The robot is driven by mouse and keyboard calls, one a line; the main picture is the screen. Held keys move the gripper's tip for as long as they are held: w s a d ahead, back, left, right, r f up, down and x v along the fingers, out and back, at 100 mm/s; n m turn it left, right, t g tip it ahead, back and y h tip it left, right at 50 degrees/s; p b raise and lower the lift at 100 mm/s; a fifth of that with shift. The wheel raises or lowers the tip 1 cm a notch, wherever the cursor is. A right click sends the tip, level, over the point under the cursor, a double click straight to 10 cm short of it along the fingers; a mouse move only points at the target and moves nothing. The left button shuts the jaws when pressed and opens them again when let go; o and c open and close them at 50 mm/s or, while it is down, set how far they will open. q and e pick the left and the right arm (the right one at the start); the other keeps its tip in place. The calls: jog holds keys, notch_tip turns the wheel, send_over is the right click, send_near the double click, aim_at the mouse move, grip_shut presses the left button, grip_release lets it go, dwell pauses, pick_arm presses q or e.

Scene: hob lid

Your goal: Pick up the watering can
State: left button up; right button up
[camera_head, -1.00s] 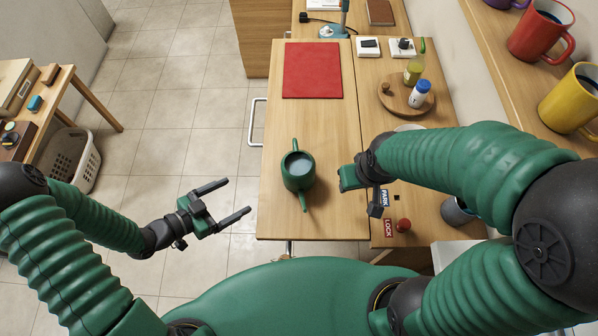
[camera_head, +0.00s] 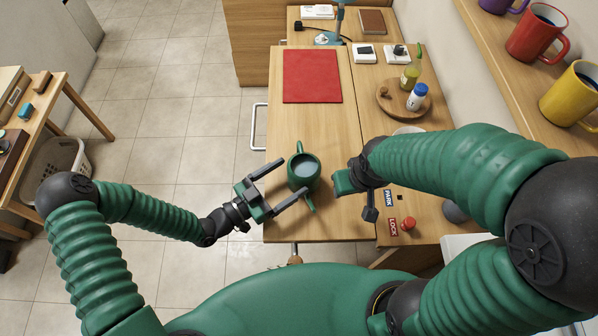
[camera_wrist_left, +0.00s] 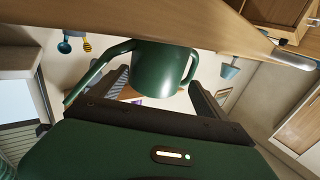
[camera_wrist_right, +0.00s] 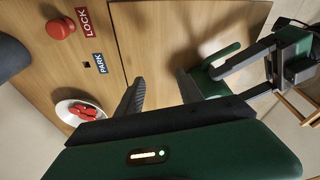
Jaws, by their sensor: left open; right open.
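The green watering can (camera_head: 303,172) stands upright near the front left of the wooden table, with its open top showing a greyish inside. Its handle points to the back and its spout to the front. My left gripper (camera_head: 281,186) is open just left of the can, its fingers pointing at it. In the left wrist view the can (camera_wrist_left: 160,70) shows ahead between the two fingers, apart from the palm. My right gripper (camera_head: 358,190) is to the right of the can. In the right wrist view its fingers are open and the can (camera_wrist_right: 212,82) shows partly, near the right finger.
A red mat (camera_head: 312,76) lies behind the can. A round wooden board (camera_head: 390,105) with bottles is at the back right. A red knob (camera_head: 408,223) and PARK and LOCK labels are right of my right gripper. The shelf with mugs (camera_head: 537,32) is at far right.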

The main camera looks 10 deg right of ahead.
aim_at(295, 170)
pick_arm(q)
jog(key=x, duration=0.3)
jog(key=shift+s+d, duration=0.25)
jog(key=shift+s, duration=0.05)
jog(key=shift+d, duration=0.15)
jog(key=shift+c, duration=1.4)
jog(key=shift+a, duration=0.55)
jog(key=c, duration=1.2)
jog(key=shift+d, duration=0.35)
jog(key=shift+c, duration=0.8)
jog(key=shift+a+r, duration=0.2)
jog(key=shift+r, duration=0.5)
notch_tip(295, 170, up, 2)
jog(key=shift+a+r+p, duration=0.1)
jog(key=shift+r+p, duration=0.1)
jog(key=shift+p, duration=0.15)
jog(key=s+a+r, duration=0.1)
jog(key=s+a, duration=0.9)
jog(key=s, duration=0.2)
pick_arm(e)
jog(key=shift+d+r, duration=0.15)
jog(key=shift+d, duration=0.45)
